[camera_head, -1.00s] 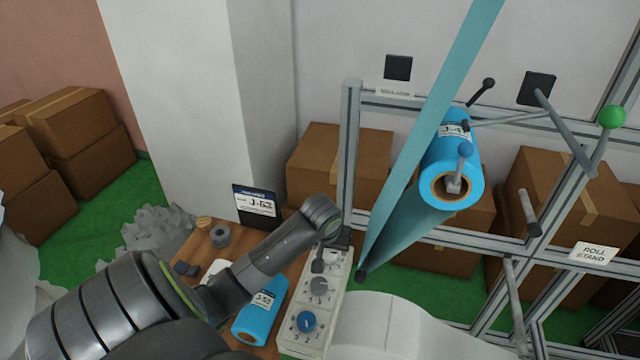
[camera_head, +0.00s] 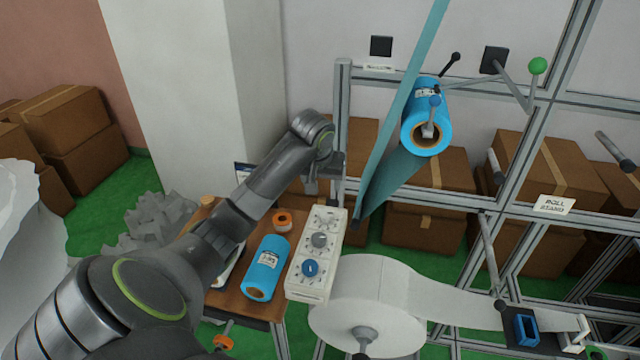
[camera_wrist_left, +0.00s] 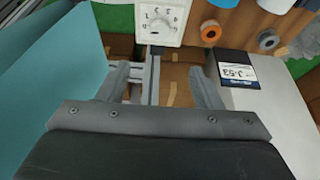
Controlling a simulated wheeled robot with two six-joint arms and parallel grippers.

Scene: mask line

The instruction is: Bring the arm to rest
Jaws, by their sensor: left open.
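My left arm reaches in from the lower left of the head view. Its gripper (camera_head: 324,170) is above the back end of the white control box (camera_head: 318,240), beside the metal frame. In the left wrist view the two fingers of the gripper (camera_wrist_left: 165,85) stand wide apart with nothing between them. The control box, with its dials, also shows at the top of that view (camera_wrist_left: 160,22). The right gripper is not in view.
A blue film roll (camera_head: 265,268) lies on the wooden table (camera_head: 225,300). Another blue roll (camera_head: 428,128) hangs on the frame (camera_head: 343,120), its teal web (camera_head: 395,120) running close right of my gripper. A large white roll (camera_head: 370,295) stands in front. A label stand (camera_wrist_left: 237,70) is near.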

